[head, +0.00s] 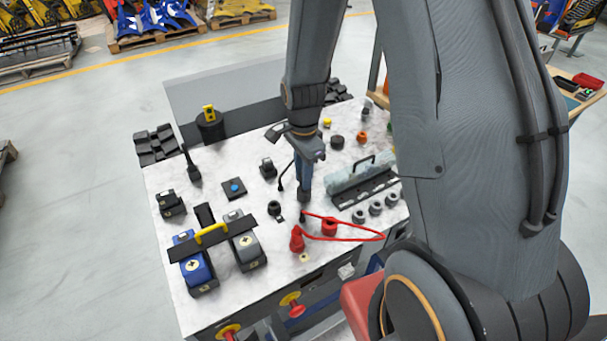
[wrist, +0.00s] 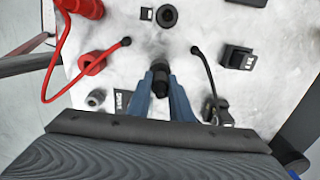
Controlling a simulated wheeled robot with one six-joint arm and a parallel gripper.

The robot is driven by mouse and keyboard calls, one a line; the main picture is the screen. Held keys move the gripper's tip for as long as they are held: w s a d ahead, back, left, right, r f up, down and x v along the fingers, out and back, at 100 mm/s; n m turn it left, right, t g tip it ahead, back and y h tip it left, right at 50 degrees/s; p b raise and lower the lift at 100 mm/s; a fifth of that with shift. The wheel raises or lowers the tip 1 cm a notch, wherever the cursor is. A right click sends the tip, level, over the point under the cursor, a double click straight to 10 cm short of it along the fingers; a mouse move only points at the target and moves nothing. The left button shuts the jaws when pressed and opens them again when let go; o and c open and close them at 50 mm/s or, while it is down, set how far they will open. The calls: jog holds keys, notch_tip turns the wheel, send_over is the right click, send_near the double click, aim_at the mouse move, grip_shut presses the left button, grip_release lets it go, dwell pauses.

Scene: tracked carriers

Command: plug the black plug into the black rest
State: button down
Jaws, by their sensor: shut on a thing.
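My gripper (head: 304,196) points down over the table. In the wrist view its two blue fingers (wrist: 161,82) are shut on a dark cylindrical piece, which looks like the black plug (wrist: 160,86). The black rest (head: 274,208) is a short round black socket on the white tabletop, left of the gripper in the head view. In the wrist view the black rest (wrist: 167,15) lies ahead of the fingers, apart from the plug, with its dark hole showing. A black cable (wrist: 205,70) runs from a small anchor towards the gripper; its far end is unclear.
A red plug (head: 297,240) with a looping red cable and a red rest (head: 329,226) stand close by. A black block (head: 268,168) is left of the gripper. White tabletop shows around the black rest.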

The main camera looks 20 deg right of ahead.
jog(key=shift+f+b, duration=0.35)
jog(key=shift+f, duration=0.45)
jog(key=c, duration=1.5)
grip_release()
jog(key=shift+r, duration=0.15)
jog(key=shift+r+b, duration=0.8)
jog(key=shift+r, duration=3)
jog(key=shift+s+r+n, duration=0.15)
jog(key=shift+s+n, duration=0.15)
jog(key=shift+n, duration=0.1)
jog(key=shift+s+r+n+t, duration=0.25)
jog(key=shift+s+r+n, duration=0.4)
jog(key=shift+s+n, duration=1.5)
jog(key=shift+s+r+n+t, duration=0.2)
jog(key=shift+s+r+n, duration=0.8)
jog(key=shift+n, duration=1.9)
jog(key=shift+s+r+n+t, duration=0.3)
jog(key=shift+s+n, duration=1.8)
jog(key=shift+n, duration=0.45)
